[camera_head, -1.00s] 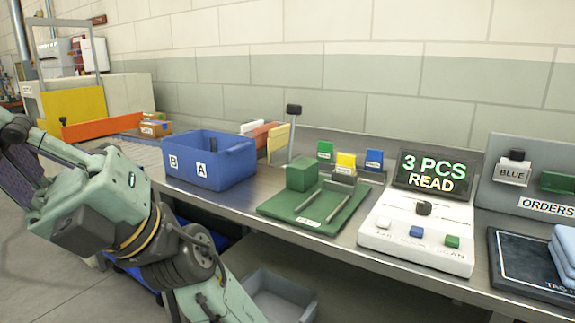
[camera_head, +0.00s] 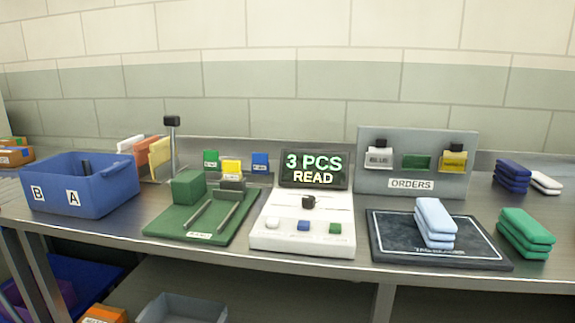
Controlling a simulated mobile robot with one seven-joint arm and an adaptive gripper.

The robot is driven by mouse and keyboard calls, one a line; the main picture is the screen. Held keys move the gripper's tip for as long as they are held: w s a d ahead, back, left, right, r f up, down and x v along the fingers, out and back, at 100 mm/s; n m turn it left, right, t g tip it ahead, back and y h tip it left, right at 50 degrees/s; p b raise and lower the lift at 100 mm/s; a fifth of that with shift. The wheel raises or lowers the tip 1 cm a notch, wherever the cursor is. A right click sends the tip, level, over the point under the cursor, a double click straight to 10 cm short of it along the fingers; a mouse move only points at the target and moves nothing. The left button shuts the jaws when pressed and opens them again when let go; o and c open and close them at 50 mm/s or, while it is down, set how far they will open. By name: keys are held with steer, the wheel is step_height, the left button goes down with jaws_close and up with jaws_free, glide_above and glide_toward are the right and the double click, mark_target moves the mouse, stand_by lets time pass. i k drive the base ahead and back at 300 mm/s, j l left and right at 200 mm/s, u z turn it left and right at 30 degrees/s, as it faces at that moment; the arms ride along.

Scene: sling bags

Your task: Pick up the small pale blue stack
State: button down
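The small pale blue stack (camera_head: 435,222) is several folded pale blue pieces lying on one another. It sits on a dark mat (camera_head: 390,248) with a white outline, on the right part of the metal bench. Nothing touches the stack from above. My gripper does not show in the current head view, so its place relative to the stack cannot be seen.
Green stack (camera_head: 526,232) lies right of the mat; dark blue (camera_head: 512,176) and white (camera_head: 545,182) stacks lie behind. The grey ORDERS board (camera_head: 400,150) stands behind the mat. The white console (camera_head: 300,225), green fixture (camera_head: 205,215) and blue bin (camera_head: 95,190) stand left.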

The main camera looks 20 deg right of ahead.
mark_target(437, 229)
steer(key=z, duration=1.4)
